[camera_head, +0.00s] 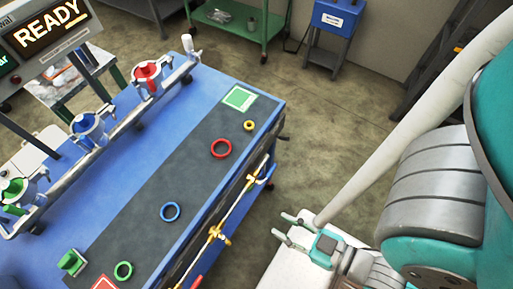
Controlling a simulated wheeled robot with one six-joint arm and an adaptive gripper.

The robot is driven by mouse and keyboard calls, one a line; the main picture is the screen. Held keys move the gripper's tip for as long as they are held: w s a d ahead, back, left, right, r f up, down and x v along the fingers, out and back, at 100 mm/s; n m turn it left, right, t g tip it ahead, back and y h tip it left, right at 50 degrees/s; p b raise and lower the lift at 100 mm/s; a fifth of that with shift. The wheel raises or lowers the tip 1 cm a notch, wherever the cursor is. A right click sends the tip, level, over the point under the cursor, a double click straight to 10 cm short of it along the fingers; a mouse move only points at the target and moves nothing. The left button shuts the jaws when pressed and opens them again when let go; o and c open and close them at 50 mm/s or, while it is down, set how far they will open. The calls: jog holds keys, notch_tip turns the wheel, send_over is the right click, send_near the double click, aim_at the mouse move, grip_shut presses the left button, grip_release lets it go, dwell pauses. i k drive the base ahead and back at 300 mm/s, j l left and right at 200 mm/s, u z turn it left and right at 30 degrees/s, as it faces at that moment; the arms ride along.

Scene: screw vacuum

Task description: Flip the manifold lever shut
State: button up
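A brass manifold pipe (233,213) runs along the right side of the blue workbench. A small blue lever (269,174) sits near its far end, close to the bench's far right corner. It seems to angle up and to the right; its exact setting is too small to tell. My gripper (285,226) is at the lower middle, right of the bench and nearer the camera than the lever. Its two fingers are apart with nothing between them, pointing left toward the pipe. It does not touch the lever or pipe.
Red (221,148), blue (170,211), green (123,271) and yellow (249,125) rings lie on the dark bench mat. A rail (117,134) with coloured vessels stands left. A sign (50,30) reads READY. A green cart (235,27) and blue box (335,18) stand behind.

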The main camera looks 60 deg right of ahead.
aim_at(271, 169)
jog(key=j+z, duration=0.65)
jog(key=j, duration=0.3)
jog(key=j+z, duration=0.35)
jog(key=k+j+z, duration=0.15)
jog(key=j+z, duration=0.15)
jog(key=j, duration=0.2)
jog(key=k+j+z, duration=0.15)
jog(key=j+z, duration=0.2)
jog(key=k+j+z, duration=0.2)
jog(key=j+z, duration=0.15)
jog(key=i+l+z, duration=0.1)
jog(key=l+z, duration=0.2)
